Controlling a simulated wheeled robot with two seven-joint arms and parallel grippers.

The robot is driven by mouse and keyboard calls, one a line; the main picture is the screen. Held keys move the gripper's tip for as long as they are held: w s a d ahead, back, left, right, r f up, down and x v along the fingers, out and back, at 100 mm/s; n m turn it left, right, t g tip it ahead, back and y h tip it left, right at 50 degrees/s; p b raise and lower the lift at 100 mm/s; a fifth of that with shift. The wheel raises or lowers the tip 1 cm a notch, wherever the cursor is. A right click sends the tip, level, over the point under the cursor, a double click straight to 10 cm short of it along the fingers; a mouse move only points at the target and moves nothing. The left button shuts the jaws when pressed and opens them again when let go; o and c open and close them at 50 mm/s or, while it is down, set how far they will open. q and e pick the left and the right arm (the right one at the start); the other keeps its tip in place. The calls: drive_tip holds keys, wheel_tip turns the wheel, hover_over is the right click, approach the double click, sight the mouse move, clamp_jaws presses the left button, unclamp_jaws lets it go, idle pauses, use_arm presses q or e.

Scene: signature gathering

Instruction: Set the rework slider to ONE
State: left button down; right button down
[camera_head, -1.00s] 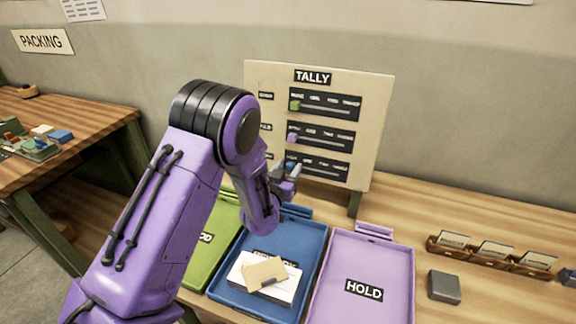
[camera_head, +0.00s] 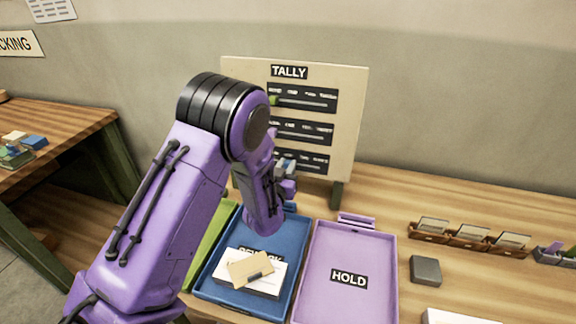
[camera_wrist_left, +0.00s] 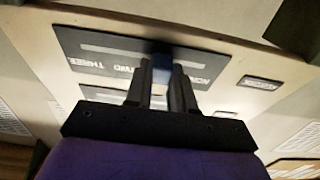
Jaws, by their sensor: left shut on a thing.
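The cream TALLY board (camera_head: 349,110) stands upright at the back of the bench, with several slider rows. My left gripper (camera_head: 285,169) is at the left part of the lowest row (camera_head: 312,161). In the left wrist view my left gripper (camera_wrist_left: 161,72) is shut on a bluish slider knob (camera_wrist_left: 162,60). The knob sits along the slot between the TWO label and a label at right that seems to read NONE; my fingers hide what lies between. The row's name tag (camera_wrist_left: 261,82) is too blurred to read. The green top-row knob (camera_head: 273,100) is partly hidden by my arm. My right gripper is out of view.
A blue tray (camera_head: 210,275) with papers and a purple HOLD tray (camera_head: 383,262) lie in front of the board. A green tray is mostly behind my arm. A grey block (camera_head: 425,270) and card holders (camera_head: 470,236) are at right. Bench between them is bare.

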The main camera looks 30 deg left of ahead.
use_arm(q)
drive_tip(key=shift+a+r, duration=0.1)
drive_tip(key=shift+a, duration=0.1)
drive_tip(key=c, duration=1)
unclamp_jaws()
drive_tip(key=shift+s+a, duration=0.1)
drive_tip(key=shift+o, duration=0.2)
drive_tip(key=shift+s+d, duration=0.2)
drive_tip(key=b+v, duration=0.2)
drive_tip(key=v, duration=0.8)
drive_tip(key=shift+b, duration=0.35)
